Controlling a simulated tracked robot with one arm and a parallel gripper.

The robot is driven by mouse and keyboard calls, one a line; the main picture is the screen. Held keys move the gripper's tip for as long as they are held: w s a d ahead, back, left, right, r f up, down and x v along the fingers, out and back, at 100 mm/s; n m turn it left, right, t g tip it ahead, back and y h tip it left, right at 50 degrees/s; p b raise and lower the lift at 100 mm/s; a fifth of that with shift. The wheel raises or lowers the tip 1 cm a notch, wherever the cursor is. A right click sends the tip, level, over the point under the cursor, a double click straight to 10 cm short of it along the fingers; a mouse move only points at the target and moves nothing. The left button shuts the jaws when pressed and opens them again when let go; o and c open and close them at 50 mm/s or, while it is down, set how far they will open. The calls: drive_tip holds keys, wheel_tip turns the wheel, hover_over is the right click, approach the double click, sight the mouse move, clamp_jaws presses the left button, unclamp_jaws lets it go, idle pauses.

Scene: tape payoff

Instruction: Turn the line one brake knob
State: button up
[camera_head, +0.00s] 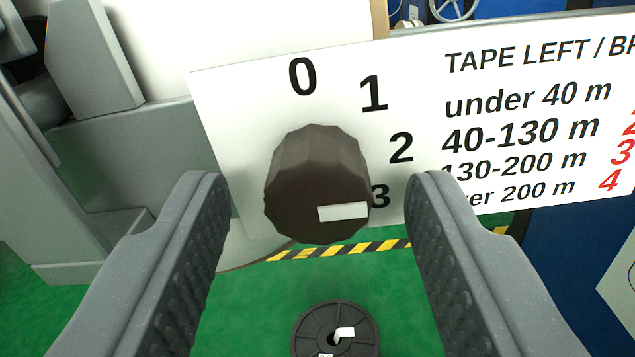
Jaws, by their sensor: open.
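The brake knob (315,185) is a dark brown faceted knob on a white dial plate (240,110). The numbers 0, 1, 2 and 3 show around it, from the top down its right side. A white pointer mark on its face lies at the lower right, beside the 3. Anything on the plate below the 3 is hidden. My gripper (318,215) is open, one finger on each side of the knob. There is a gap between each finger and the knob, and neither appears to touch it.
The plate's right part carries a table headed "TAPE LEFT" (520,55), with tape lengths and red numbers. Grey machine parts (95,65) stand at the left. Below are a green floor (265,300), a yellow-black stripe (345,248) and a dark round spool-like part (310,325).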

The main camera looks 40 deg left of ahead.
drive_tip(key=c, duration=1)
drive_tip(key=shift+a+r, duration=0.1)
drive_tip(key=shift+a, duration=0.15)
drive_tip(key=shift+d, duration=0.15)
drive_tip(key=shift+d+n, duration=0.1)
drive_tip(key=shift+n, duration=0.6)
drive_tip(key=shift+n+p, duration=0.3)
drive_tip(key=shift+n, duration=0.9)
drive_tip(key=shift+n+b, duration=0.65)
drive_tip(key=shift+n, duration=1.85)
